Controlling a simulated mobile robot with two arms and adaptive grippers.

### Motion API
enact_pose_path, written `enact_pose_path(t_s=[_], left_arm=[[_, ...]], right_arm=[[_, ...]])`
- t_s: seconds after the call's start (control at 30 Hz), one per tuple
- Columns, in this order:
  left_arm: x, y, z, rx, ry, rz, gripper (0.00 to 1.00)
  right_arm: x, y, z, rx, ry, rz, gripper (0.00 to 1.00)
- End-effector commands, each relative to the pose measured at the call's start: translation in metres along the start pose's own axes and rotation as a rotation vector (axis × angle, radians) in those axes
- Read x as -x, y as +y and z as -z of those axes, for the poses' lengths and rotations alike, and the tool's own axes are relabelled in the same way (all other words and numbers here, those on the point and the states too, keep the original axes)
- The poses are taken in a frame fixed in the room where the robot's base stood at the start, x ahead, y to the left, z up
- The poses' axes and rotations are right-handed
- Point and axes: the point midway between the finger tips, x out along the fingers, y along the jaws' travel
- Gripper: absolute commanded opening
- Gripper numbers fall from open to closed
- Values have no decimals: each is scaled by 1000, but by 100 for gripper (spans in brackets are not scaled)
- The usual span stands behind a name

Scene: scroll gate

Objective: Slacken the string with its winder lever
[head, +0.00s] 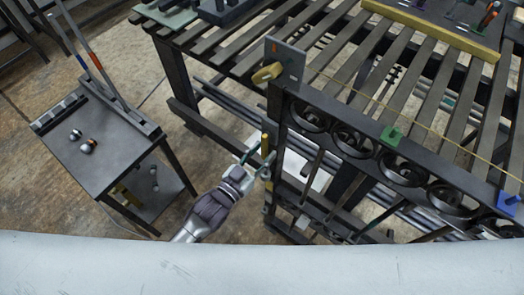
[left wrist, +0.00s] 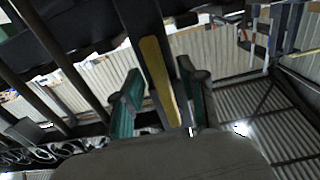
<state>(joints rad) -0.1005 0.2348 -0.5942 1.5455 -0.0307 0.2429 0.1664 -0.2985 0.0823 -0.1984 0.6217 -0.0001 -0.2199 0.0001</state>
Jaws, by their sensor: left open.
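A thin yellow string (head: 420,122) runs along the top of the dark scroll gate (head: 330,112), past a green block (head: 391,135) to a blue block (head: 508,203). A yellow lever-like bar (head: 265,144) stands upright at the gate's left post; I cannot tell how it joins the string. My left gripper (head: 257,158) is at this bar, below the post's top. In the left wrist view, the yellow bar (left wrist: 158,80) shows between the open teal fingers (left wrist: 160,98), with gaps on both sides. A brass knob (head: 267,73) sits higher on the post. My right gripper is out of view.
A slatted workbench (head: 210,50) stands behind the gate. A small dark table (head: 100,150) with rods and small round items is at the left. A brass-coloured strip (head: 435,30) lies on the bench.

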Motion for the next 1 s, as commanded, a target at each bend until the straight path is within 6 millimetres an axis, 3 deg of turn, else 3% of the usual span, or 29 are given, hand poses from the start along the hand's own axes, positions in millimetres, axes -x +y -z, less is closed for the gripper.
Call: enact_pose_path(t_s=[0.27, 0.53, 1.0], left_arm=[[-2, 0, 0, 0, 0, 0, 42], [-2, 0, 0, 0, 0, 0, 0], [-2, -1, 0, -11, 0, 0, 0]], right_arm=[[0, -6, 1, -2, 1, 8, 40], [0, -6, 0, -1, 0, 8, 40], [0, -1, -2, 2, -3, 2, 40]])
